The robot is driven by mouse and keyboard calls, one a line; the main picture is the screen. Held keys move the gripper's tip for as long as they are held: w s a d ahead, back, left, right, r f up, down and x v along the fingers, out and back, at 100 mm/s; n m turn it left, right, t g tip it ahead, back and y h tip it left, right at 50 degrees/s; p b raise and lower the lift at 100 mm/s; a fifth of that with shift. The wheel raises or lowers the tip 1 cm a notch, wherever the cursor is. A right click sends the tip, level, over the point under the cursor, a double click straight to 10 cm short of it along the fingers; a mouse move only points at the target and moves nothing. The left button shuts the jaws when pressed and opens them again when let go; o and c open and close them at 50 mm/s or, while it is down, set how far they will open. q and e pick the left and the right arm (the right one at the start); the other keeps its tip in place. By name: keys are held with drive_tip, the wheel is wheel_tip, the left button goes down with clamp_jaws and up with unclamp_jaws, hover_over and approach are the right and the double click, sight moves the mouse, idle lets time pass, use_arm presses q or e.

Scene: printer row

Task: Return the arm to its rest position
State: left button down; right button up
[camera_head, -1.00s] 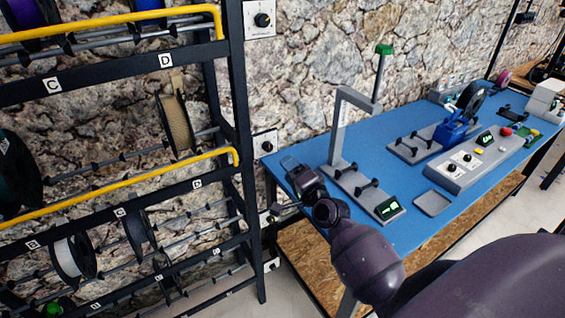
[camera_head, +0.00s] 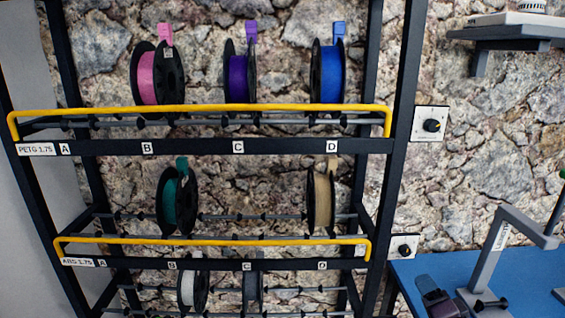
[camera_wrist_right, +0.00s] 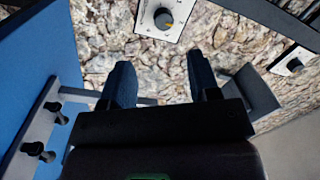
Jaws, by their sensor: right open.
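My right gripper (camera_head: 432,292) shows at the lower right of the head view, beside the rack's right post and in front of the blue table. In the right wrist view its two dark fingers (camera_wrist_right: 160,82) stand apart with nothing between them, and the stone wall shows behind. My right forearm is mostly cut off by the bottom edge of the head view. My left gripper is in neither view.
A black rack (camera_head: 200,147) holds several filament spools behind yellow bars. Knob boxes (camera_head: 430,124) hang on the stone wall. A grey stand (camera_head: 489,252) rises from the blue table (camera_head: 405,275) close to my right gripper. A shelf (camera_head: 505,30) is at upper right.

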drive_tip(key=s+a+f+n+g, duration=0.3)
drive_tip(key=s+f+n, duration=0.3)
drive_tip(key=s, duration=0.5)
drive_tip(key=s+a+f+n+g, duration=0.3)
drive_tip(key=s+a+f+n, duration=0.2)
drive_tip(key=s+f, duration=0.6)
drive_tip(key=shift+s+f+n+g+h, duration=0.15)
drive_tip(key=shift+s+n+g+h, duration=0.15)
drive_tip(key=shift+n, duration=0.8)
